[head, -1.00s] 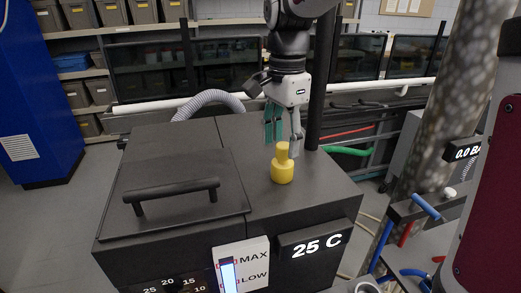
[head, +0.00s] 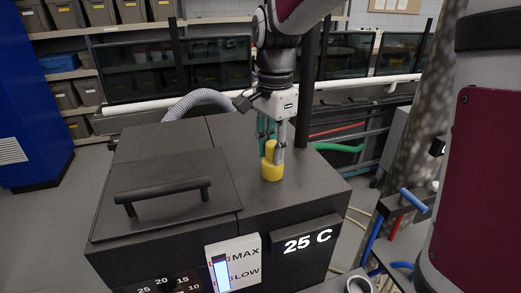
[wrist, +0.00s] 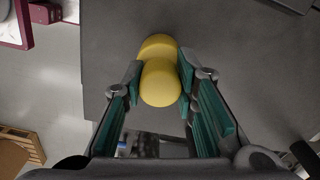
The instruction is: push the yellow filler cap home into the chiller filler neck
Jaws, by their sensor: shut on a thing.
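The yellow filler cap (head: 272,172) stands upright on the right part of the chiller's dark top (head: 235,150). It has a wide round base and a narrower knob. My gripper (head: 272,150) points down with its fingers on either side of the knob. In the wrist view, the green-padded fingertips (wrist: 160,78) close on the sides of the yellow cap (wrist: 160,50). The filler neck is hidden beneath the cap, and I cannot tell how deep the cap sits.
A lid with a black handle (head: 163,194) covers the chiller's left part. A grey hose (head: 195,103) and a dark upright post (head: 307,85) stand behind. A level gauge (head: 234,265) and a 25 C display (head: 305,241) are on the front.

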